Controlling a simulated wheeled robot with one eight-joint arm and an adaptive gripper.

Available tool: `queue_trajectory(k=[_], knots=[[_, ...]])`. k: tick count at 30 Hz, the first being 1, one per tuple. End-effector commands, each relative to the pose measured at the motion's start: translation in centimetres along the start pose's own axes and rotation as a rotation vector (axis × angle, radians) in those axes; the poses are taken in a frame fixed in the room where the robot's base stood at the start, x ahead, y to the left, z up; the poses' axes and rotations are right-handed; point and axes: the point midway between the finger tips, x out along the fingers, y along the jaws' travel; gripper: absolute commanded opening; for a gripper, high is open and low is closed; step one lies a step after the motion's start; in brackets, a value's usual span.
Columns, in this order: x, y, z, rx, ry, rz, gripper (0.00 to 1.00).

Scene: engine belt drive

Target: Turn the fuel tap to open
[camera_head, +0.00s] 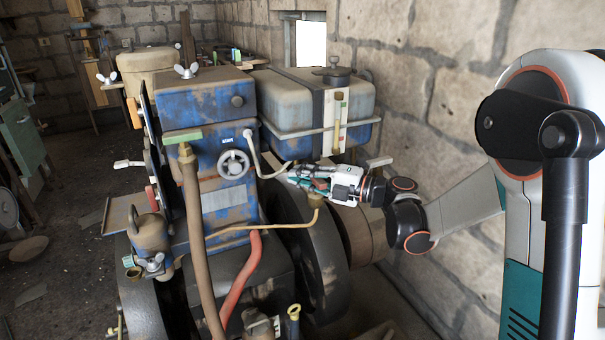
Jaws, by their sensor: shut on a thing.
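The blue fuel tank (363,100) with a black cap sits at the back right of the blue engine (222,160). My gripper (297,178) reaches in from the right, below the tank's front edge. Its fingers point left and are shut on the fuel tap, at the end of a thin pale pipe (262,165) that bends down from the engine block. The fingers hide most of the tap, and its angle cannot be told. A small red part (319,184) shows among the fingers; I cannot tell if it belongs to the tap.
A brown hose (194,235) and a red hose (243,280) run down in front. A dark flywheel (325,250) stands below my gripper. The stone wall (420,90) is close behind my arm.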

Motion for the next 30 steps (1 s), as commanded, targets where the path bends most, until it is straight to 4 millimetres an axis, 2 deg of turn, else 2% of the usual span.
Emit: queue_trajectory(k=[9,21,22,25,30], knots=[[0.01,-0.06,-0.29,-0.001,0.076,-0.001,0.0],[0.03,-0.05,-0.36,-0.001,0.082,-0.001,0.0],[0.04,-0.05,-0.36,-0.001,0.082,-0.001,0.11],[0.04,-0.04,-0.36,0.0,0.082,-0.001,0.33],[0.03,-0.02,-0.35,0.0,0.082,-0.001,0.33]])
